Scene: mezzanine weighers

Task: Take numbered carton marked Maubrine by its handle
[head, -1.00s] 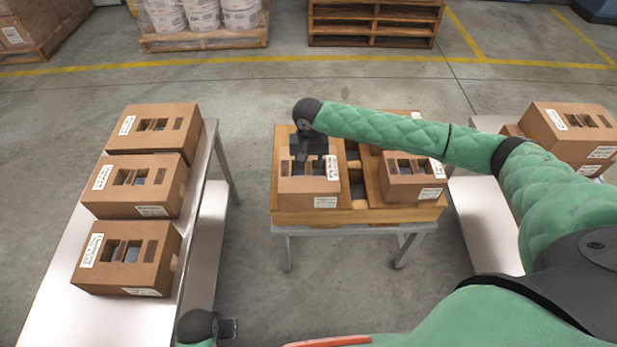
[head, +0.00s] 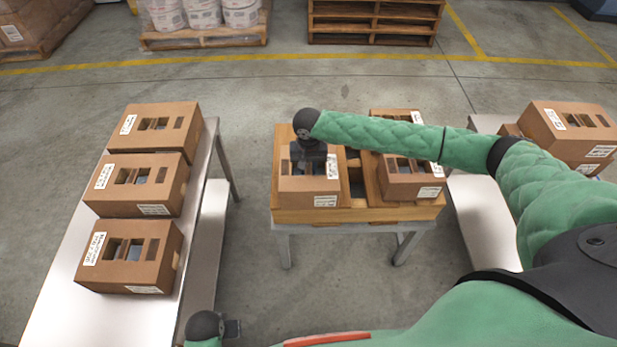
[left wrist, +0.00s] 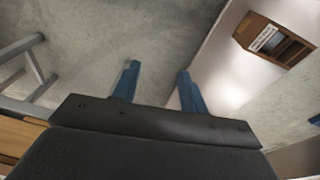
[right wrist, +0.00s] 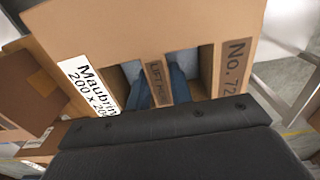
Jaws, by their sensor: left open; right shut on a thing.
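The numbered carton marked Maubrine (head: 309,185) is a brown box with cut-outs in its top, at the near left of the wooden tray on the middle stand. In the right wrist view the carton (right wrist: 150,35) shows a "Maubrin..." label, a "No. 72" mark and a strip handle (right wrist: 158,84) between two openings. My right gripper (right wrist: 160,90) is shut on this handle, its blue fingers in the openings. In the head view the black wrist hides part of the carton top. My left gripper (left wrist: 158,85) is open and empty, low by the left table.
The wooden tray (head: 290,215) holds other cartons, one at its near right (head: 410,180). Several cartons stand on the left table (head: 60,310). Another carton (head: 570,135) stands on the right table (head: 485,225). Pallets lie at the back; floor between is clear.

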